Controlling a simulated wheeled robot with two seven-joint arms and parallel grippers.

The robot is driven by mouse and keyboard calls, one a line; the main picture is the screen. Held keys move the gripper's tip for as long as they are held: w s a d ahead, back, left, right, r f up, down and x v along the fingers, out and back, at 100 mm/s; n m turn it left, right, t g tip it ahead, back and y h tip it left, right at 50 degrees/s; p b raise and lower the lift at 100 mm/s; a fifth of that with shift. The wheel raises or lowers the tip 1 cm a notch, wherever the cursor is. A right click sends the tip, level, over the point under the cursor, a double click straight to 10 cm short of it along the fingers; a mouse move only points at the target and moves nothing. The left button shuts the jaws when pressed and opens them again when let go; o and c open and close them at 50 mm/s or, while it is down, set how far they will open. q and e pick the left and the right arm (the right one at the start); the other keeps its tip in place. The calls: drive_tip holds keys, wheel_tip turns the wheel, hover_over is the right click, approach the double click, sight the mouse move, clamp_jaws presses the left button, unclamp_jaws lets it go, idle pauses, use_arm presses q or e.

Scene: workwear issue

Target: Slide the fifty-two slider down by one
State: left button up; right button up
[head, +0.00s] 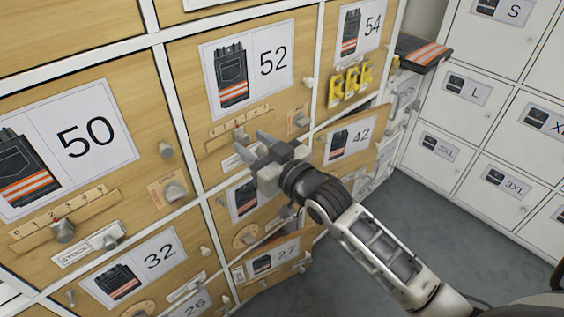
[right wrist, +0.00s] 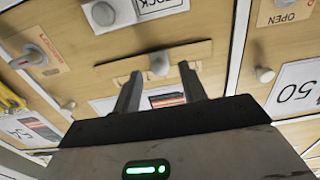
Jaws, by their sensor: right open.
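The slider for door 52 is a small grey knob (head: 240,133) on a light wooden scale strip (head: 214,133), below the 52 label (head: 247,66) in the head view. My right gripper (head: 251,143) is open in front of this strip, its two fingers pointing at the door. In the right wrist view, which looks upside down, the knob (right wrist: 160,62) shows beyond and between the open fingertips (right wrist: 160,78). I cannot tell whether the fingers touch it. The scale's numbers are too small to read. My left gripper is not in view.
Door 50 (head: 150,150) on the left has its own scale and knob (head: 63,231). Door 42 (head: 349,140) stands partly open to the right of my gripper. Yellow pieces (head: 350,80) hang below 54. White lockers (head: 470,90) stand at the right, with grey floor between.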

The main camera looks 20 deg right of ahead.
drive_tip(key=v, duration=1.5)
use_arm(q)
drive_tip(key=p, duration=0.2)
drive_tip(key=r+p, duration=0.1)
drive_tip(key=p, duration=0.1)
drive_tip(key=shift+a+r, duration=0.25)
use_arm(e)
drive_tip(key=s+a+f+m+g+h, duration=0.1)
drive_tip(key=s+a+f+g, duration=0.1)
drive_tip(key=f, duration=0.4)
drive_tip(key=s+a+f+g+h, duration=0.1)
drive_tip(key=s+a+f+g, duration=0.2)
drive_tip(key=s+f+g, duration=0.1)
wheel_tip(320, 180, down, 3)
drive_tip(key=shift+s+a+r+m+h, duration=0.15)
drive_tip(key=shift+s+m+h, duration=0.25)
drive_tip(key=shift+s, duration=0.5)
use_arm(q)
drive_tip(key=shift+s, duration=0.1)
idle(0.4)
